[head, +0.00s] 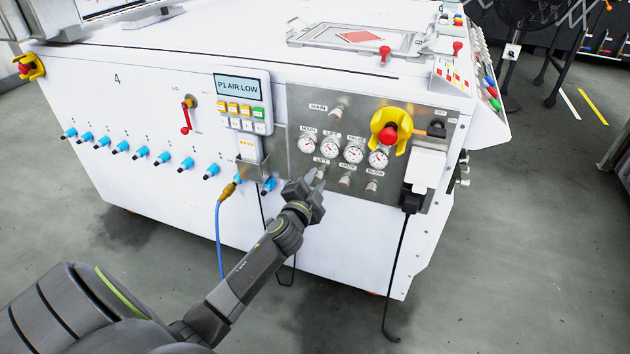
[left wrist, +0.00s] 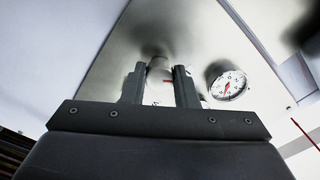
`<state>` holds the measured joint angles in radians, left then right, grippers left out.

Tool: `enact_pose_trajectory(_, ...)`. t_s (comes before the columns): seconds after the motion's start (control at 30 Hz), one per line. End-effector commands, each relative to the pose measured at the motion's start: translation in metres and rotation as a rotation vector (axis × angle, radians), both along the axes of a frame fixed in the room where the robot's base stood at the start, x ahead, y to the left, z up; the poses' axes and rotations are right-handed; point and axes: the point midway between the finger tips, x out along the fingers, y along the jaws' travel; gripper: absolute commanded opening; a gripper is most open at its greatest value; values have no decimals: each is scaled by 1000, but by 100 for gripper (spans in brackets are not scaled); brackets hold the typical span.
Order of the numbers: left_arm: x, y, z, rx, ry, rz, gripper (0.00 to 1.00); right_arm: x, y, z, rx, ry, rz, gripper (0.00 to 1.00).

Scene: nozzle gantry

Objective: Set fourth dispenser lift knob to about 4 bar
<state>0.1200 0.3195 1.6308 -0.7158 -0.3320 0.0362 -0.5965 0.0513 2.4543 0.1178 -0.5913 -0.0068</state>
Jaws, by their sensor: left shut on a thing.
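My left gripper (head: 314,181) is at the lift knob (head: 320,173), a small pale knob under the "LIFT" label on the metal panel. In the left wrist view, my left gripper's fingers (left wrist: 160,88) are closed on the sides of the round lift knob (left wrist: 160,66). The fingers partly hide it. The lift gauge (head: 330,148) is second from left in the gauge row. A dial gauge (left wrist: 228,86) with a red needle shows right of the fingers in the wrist view; its numbers are too small to read. The cabinet (head: 150,110) bears a "4". My right gripper is not in view.
Valve knob (head: 345,181) and blow knob (head: 371,187) sit just right of my gripper. A blue hose (head: 219,240) hangs to the left.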

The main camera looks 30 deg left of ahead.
Motion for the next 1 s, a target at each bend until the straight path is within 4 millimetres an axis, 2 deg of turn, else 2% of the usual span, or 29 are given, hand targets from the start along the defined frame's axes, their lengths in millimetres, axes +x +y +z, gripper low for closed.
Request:
enact_pose_trajectory(0.47, 0, 0, -1, 10, 5, 0, 4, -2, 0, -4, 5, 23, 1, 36)
enact_pose_trajectory(0.5, 0, 0, -1, 10, 5, 0, 30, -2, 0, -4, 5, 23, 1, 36)
enact_pose_trajectory(0.63, 0, 0, -1, 10, 5, 0, 47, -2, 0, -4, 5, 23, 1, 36)
enact_pose_trajectory(1.0, -3, -1, -1, 10, 4, 0, 48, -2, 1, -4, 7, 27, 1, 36)
